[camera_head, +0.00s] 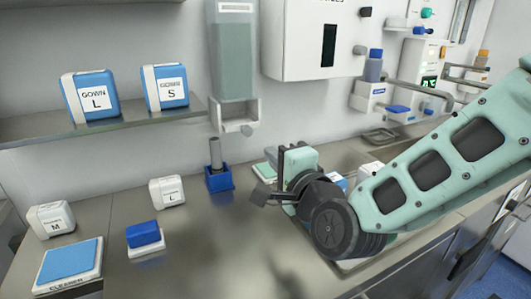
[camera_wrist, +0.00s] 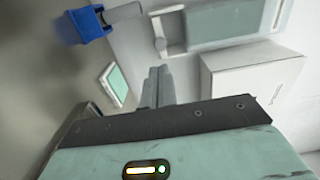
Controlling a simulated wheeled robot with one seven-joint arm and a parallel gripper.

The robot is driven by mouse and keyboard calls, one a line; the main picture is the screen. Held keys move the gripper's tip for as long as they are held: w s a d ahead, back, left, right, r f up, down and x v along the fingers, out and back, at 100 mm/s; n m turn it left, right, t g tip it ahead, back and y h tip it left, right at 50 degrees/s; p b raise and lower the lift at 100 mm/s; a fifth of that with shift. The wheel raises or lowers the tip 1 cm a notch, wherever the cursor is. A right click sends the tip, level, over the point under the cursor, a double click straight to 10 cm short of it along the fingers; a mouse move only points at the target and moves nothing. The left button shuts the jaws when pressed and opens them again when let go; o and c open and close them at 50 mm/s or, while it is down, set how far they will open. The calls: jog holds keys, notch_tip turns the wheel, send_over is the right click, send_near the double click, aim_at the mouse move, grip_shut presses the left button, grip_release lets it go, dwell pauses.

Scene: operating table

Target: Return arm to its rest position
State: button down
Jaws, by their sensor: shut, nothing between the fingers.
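My gripper (camera_wrist: 157,87) is shut and empty in the wrist view, its two fingers together and pointing toward the wall fixtures. In the head view my green arm reaches in from the right, and its dark wrist joint hangs over the right part of the steel counter (camera_head: 205,245). The fingers are hard to make out in the head view. Part of the counter behind my arm is hidden.
A blue holder (camera_head: 219,180) with a grey post stands left of my wrist. White boxes (camera_head: 167,191), a blue block (camera_head: 143,234) and a blue-topped pad (camera_head: 68,261) lie further left. A dispenser (camera_head: 234,60) and a white cabinet (camera_head: 310,40) hang on the wall.

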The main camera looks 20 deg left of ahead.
jog(key=shift+v, duration=1.7)
jog(key=s+d+f+n+g+h+p, duration=0.2)
jog(key=s+d+n+g+h, duration=0.3)
jog(key=s+d, duration=0.4)
jog(key=s+d+f+n+g+h+p, duration=0.2)
jog(key=s+d+n+g+h, duration=0.4)
jog(key=d, duration=1.5)
jog(key=s+n+h, duration=0.2)
jog(key=s+n, duration=0.2)
jog(key=shift+d+n+g, duration=0.2)
jog(key=shift+n+g, duration=0.1)
jog(key=shift+f, duration=0.15)
